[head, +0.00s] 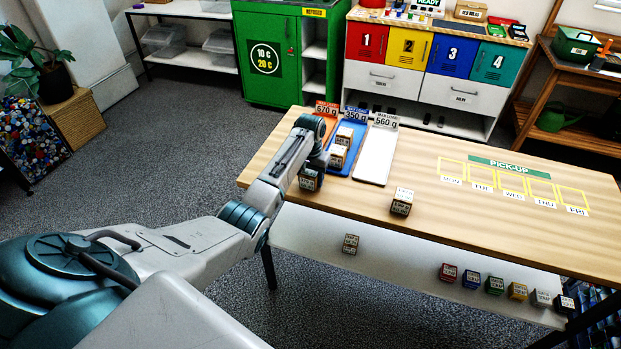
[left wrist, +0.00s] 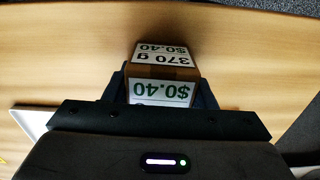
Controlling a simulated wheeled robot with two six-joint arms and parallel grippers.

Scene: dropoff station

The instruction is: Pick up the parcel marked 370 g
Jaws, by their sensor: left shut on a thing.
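My left gripper (head: 316,167) is shut on a cardboard parcel (head: 309,183) with white labels, at the near left part of the wooden table (head: 450,215). In the left wrist view the parcel (left wrist: 165,72) sits between the two dark fingers, and its labels read 370 g and $0.40, upside down. The table's wood surface fills the background there. I cannot tell whether the parcel touches the table. My right gripper is in neither view.
Orange, blue (head: 357,137) and white (head: 376,156) trays carry 670 g, 350 g and 560 g signs; two parcels (head: 338,156) are on the blue one. Another parcel (head: 402,201) stands on the table. A lower shelf (head: 400,250) holds several small boxes.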

